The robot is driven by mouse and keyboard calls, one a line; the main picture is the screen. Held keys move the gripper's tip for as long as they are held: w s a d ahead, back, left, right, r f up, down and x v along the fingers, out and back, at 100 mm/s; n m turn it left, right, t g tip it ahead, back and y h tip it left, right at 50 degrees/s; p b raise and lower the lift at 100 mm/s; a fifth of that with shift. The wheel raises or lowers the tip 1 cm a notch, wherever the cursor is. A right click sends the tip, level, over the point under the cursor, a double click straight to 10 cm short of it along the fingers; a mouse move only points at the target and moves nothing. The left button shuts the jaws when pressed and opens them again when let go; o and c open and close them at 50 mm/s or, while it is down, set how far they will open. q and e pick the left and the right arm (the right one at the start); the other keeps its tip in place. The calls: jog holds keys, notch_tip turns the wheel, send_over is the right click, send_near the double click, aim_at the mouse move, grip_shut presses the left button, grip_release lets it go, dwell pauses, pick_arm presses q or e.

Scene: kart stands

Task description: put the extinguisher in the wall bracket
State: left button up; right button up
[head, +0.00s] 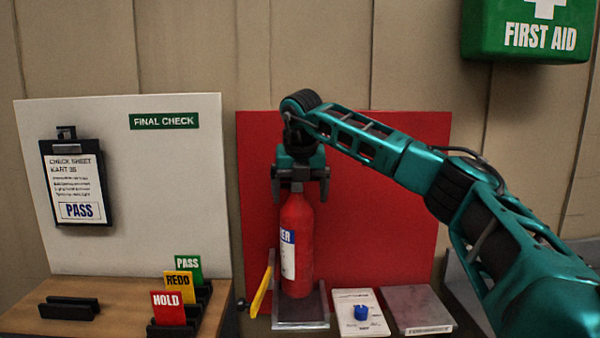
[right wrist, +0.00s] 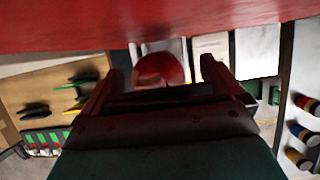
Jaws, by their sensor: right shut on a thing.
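The red extinguisher (head: 296,250) with a white and blue label stands upright in front of the red board. My right gripper (head: 299,187) points down from above and is shut on the extinguisher's top. The wall bracket (head: 302,318) shows as a grey plate with side walls under the extinguisher, with a yellow strap (head: 262,286) swung out on its left. I cannot tell whether the extinguisher's base touches the plate. In the right wrist view the extinguisher's red top (right wrist: 160,68) lies between my fingers. My left gripper is not in view.
A white panel with a blue knob (head: 361,312) and a grey plate (head: 417,308) are right of the bracket. Left are the red HOLD card (head: 168,307) and other cards on a wooden top. A clipboard (head: 75,183) hangs on the white board. A green first aid box (head: 528,35) is upper right.

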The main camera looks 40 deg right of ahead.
jog(key=shift+f, duration=2.2)
jog(key=o, duration=1.6)
jog(key=shift+f, duration=0.25)
jog(key=shift+o, duration=0.4)
jog(key=shift+r, duration=0.1)
notch_tip(320, 180, up, 11)
send_over(300, 211)
jog(key=s, duration=0.1)
jog(key=shift+a+r, duration=0.1)
jog(key=shift+a, duration=0.25)
